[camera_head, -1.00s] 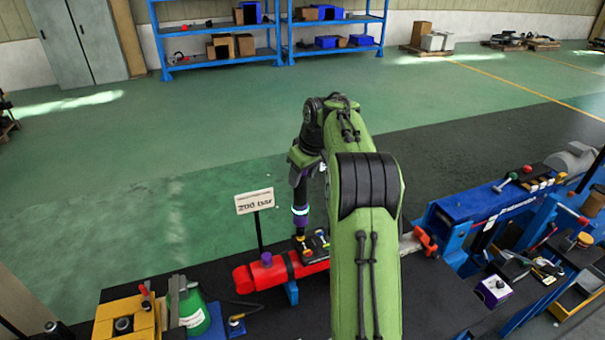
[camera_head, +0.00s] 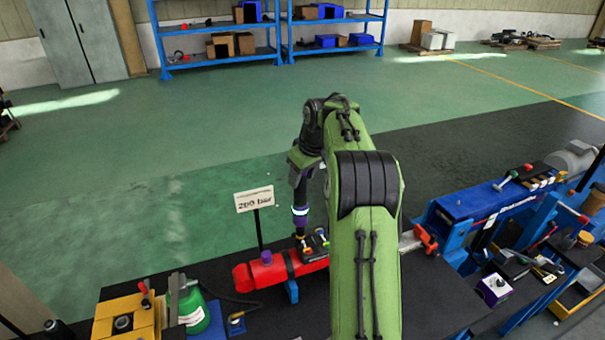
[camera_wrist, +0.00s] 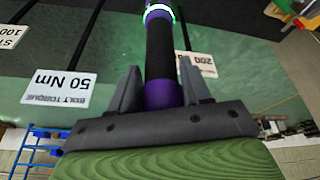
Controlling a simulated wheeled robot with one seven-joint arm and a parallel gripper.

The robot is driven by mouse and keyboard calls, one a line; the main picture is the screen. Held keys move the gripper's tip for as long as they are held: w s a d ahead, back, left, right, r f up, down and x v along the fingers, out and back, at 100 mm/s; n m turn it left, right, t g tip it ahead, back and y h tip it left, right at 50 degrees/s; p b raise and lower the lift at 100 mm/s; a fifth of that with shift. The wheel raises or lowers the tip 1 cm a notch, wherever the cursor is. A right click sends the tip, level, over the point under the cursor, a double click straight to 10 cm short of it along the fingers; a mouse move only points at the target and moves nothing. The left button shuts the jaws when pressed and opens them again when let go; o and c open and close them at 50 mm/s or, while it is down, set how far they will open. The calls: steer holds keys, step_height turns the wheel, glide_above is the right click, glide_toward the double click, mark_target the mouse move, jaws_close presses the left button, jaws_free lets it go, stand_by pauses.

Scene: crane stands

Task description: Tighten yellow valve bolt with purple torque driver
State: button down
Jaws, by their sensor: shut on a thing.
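My gripper (camera_head: 300,180) points down over the red cylinder (camera_head: 264,272) and also shows in the wrist view (camera_wrist: 160,88). It is shut on the purple and black torque driver (camera_head: 300,218), whose shaft runs between the fingers in the wrist view (camera_wrist: 160,55). A ring on the driver glows whitish green. The driver stands nearly upright, its lower end at the dark valve block (camera_head: 319,247) on the cylinder. A small yellow part (camera_head: 301,236) shows at the driver's lower end; I cannot tell how the tip sits on the bolt.
A "200 bar" sign (camera_head: 254,199) stands left of the driver. A "50 Nm" bolt torque sign (camera_wrist: 58,87) shows in the wrist view. A blue crane stand (camera_head: 468,216) is at right.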

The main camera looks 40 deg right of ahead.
steer(key=shift+f+b, duration=0.3)
steer(key=shift+f, duration=0.05)
steer(key=shift+f+p, duration=0.2)
steer(key=shift+p, duration=0.55)
stand_by(3.1)
steer(key=shift+r, duration=0.1)
